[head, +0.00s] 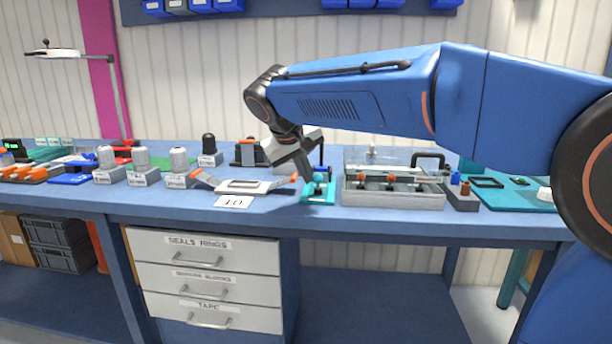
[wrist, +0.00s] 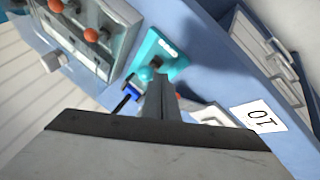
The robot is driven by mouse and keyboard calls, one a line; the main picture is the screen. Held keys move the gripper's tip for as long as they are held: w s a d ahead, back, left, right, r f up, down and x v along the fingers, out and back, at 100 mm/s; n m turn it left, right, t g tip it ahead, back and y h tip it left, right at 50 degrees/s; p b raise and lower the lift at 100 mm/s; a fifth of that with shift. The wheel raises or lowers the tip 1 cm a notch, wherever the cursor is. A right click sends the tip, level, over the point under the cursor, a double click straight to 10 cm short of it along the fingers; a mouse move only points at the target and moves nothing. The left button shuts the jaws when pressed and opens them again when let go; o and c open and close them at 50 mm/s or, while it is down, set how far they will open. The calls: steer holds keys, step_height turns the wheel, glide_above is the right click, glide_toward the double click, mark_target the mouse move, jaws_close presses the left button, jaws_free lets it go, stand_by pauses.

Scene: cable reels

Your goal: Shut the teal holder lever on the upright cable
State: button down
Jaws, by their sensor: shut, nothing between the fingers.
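The teal holder (head: 318,196) stands near the front edge of the blue bench, and its flat base also shows in the wrist view (wrist: 172,48). A blue part (wrist: 131,92) with a thin dark rod sits beside my fingers; the rod rises upright behind the holder in the head view (head: 322,155). My gripper (head: 308,176) points down over the holder, with its fingers shut and empty. In the wrist view the fingertips (wrist: 158,78) overlap the holder's middle. They hide part of it, so I cannot tell the lever's exact position or whether the fingers touch it.
A grey tray with a clear cover and orange knobs (head: 392,197) stands close on the right. A light fixture with orange-tipped arms (head: 245,187) lies close on the left, behind a card marked 10 (head: 233,202). Several grey-capped blocks stand farther left.

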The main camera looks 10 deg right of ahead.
steer(key=shift+w+d+r+g, duration=0.15)
steer(key=shift+w+r+g, duration=0.15)
steer(key=shift+g, duration=0.2)
steer(key=shift+w+d+r+g+y, duration=0.2)
steer(key=shift+w+g+y, duration=0.15)
steer(key=shift+w+g, duration=0.25)
steer(key=shift+w+d+r+g+y, duration=0.15)
steer(key=shift+w+g+y, duration=0.25)
steer(key=shift+g, duration=0.3)
steer(key=shift+w+d+r, duration=0.15)
steer(key=shift+w+d, duration=0.05)
steer(key=shift+w, duration=0.45)
steer(key=shift+r, duration=0.25)
steer(key=shift+r, duration=0.6)
